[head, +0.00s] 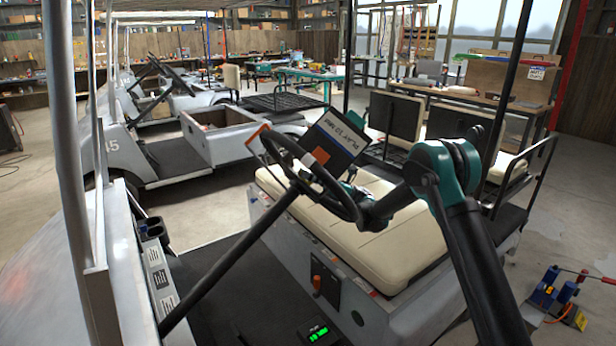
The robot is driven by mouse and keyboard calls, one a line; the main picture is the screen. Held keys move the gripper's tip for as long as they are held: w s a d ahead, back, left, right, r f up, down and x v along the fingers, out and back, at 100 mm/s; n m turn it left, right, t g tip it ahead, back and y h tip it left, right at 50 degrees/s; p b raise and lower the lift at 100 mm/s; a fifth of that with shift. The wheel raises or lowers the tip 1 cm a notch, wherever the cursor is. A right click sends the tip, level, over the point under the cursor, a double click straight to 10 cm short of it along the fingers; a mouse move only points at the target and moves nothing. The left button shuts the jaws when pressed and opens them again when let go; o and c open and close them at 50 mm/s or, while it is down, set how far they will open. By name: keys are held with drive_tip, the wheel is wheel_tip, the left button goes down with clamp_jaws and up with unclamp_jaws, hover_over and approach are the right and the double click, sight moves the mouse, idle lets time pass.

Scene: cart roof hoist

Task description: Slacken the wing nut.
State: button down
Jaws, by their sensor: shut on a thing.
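My gripper (352,196) is at the right side of the black steering wheel (271,146) of the near cart, at the end of my teal and black arm. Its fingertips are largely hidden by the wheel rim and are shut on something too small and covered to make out. I cannot pick out the wing nut in this view.
The cream seat bench (345,235) lies beneath my wrist. The slanted steering column (228,264) crosses the footwell. A dark roof post (503,90) rises behind my arm. A blue and red tool (558,295) sits on the floor at right. More carts (215,135) and workbenches stand behind.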

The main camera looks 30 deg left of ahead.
drive_tip(key=shift+s+f+n+g+h, duration=0.1)
drive_tip(key=shift+n+g+h, duration=0.65)
drive_tip(key=shift+n+h, duration=0.5)
drive_tip(key=shift+f+n+g+h, duration=0.1)
drive_tip(key=shift+n+g+h, duration=0.65)
drive_tip(key=shift+n+h, duration=0.9)
drive_tip(key=c, duration=1.7)
unclamp_jaws()
drive_tip(key=shift+a, duration=0.1)
drive_tip(key=shift+r+m+y, duration=0.1)
drive_tip(key=shift+m+y, duration=0.3)
drive_tip(key=shift+y, duration=0.1)
